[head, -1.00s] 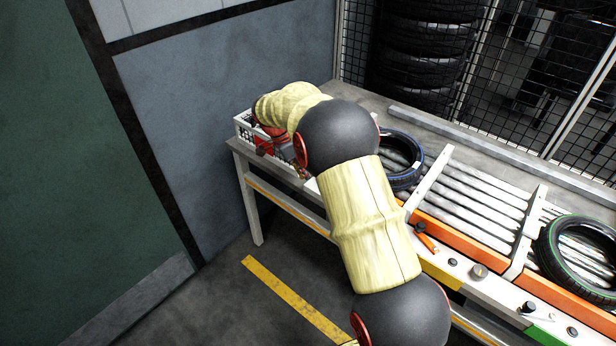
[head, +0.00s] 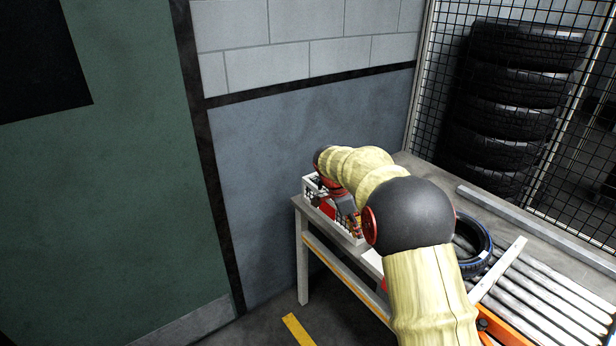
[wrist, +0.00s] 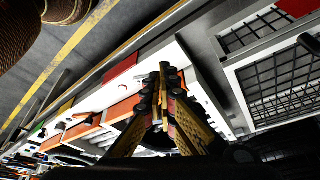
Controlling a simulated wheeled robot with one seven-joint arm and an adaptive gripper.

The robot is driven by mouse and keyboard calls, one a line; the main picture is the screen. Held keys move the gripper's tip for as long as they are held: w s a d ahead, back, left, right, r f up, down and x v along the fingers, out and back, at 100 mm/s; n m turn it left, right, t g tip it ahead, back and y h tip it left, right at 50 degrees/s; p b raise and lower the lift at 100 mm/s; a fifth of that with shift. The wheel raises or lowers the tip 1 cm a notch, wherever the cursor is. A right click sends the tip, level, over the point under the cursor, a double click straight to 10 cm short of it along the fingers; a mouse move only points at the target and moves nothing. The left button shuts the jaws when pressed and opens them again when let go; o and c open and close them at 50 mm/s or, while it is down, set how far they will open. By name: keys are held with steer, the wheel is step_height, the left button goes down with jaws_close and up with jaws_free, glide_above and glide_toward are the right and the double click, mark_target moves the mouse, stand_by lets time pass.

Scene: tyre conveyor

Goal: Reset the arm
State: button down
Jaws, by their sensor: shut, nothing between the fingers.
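A black tyre with a blue edge (head: 487,243) lies on the conveyor rollers (head: 540,290), right of my arm. A tyre stack (head: 515,100) stands behind the wire fence. A blue-grey wall (head: 290,140) is behind the crate. The floor at the left is open.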

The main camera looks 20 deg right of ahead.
steer(key=s+a+f+n+y, duration=0.2)
steer(key=s+a+f+n, duration=0.15)
steer(key=s+n, duration=0.55)
steer(key=s+a+r+n+t, duration=0.2)
steer(key=s+a+r+n, duration=0.2)
steer(key=s, duration=0.4)
steer(key=s+a+r+n+t+y, duration=0.1)
steer(key=s+a+r+n+t, duration=0.1)
steer(key=s+a+r+n, duration=0.2)
steer(key=s+a+r+n+t+y, duration=0.1)
steer(key=s+a+r+n+t, duration=0.1)
steer(key=s+r, duration=0.6)
steer(key=s+a+n, duration=0.1)
steer(key=s+a, duration=0.1)
steer(key=s, duration=0.4)
steer(key=shift+a+r+n+t, duration=0.3)
steer(key=shift+a+n, duration=0.05)
steer(key=shift+n, duration=0.05)
steer(key=c, duration=2.6)
jaws_free()
